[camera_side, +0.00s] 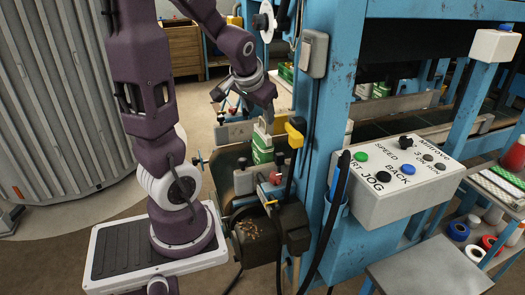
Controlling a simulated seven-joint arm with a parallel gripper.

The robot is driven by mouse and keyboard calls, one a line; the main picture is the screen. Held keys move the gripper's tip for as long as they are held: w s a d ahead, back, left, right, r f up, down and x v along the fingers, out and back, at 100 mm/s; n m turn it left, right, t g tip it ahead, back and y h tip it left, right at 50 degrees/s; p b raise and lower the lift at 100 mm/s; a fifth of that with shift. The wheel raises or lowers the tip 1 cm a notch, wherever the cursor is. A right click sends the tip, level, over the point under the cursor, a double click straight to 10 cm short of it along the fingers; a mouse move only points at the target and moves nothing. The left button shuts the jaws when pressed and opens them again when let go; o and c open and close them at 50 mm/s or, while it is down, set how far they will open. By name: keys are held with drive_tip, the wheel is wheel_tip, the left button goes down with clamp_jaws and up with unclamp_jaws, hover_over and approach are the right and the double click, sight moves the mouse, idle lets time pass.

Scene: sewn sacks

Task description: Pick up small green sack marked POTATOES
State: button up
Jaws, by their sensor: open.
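A small green sack (262,150) with a pale upper part and white marking stands upright at the machine in the middle of the view. Its lettering is too small to read. My gripper (266,108) is above the sack, pointing down. It is open, and nothing shows held in it. The gap between the gripper and the sack's top is small; I cannot tell if they touch. The sack's lower part is partly hidden by machine parts.
A blue frame post (312,110) stands just right of the sack, with a yellow block (295,132) between them. A control box (395,185) with buttons juts out at right. Other green and white sacks (370,90) lie farther back. A grey corrugated bin (60,100) stands at left.

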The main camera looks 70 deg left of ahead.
drive_tip(key=w+a+f+n, duration=0.3)
drive_tip(key=f+n, duration=0.2)
drive_tip(key=n+y, duration=0.3)
drive_tip(key=y, duration=0.3)
approach(263, 132)
drive_tip(key=a, duration=0.2)
drive_tip(key=shift+m+t+h, duration=0.3)
drive_tip(key=shift+t, duration=0.1)
drive_tip(key=x, duration=0.7)
drive_tip(key=shift+f, duration=0.15)
drive_tip(key=c, duration=1.1)
clamp_jaws()
drive_tip(key=shift+d, duration=0.15)
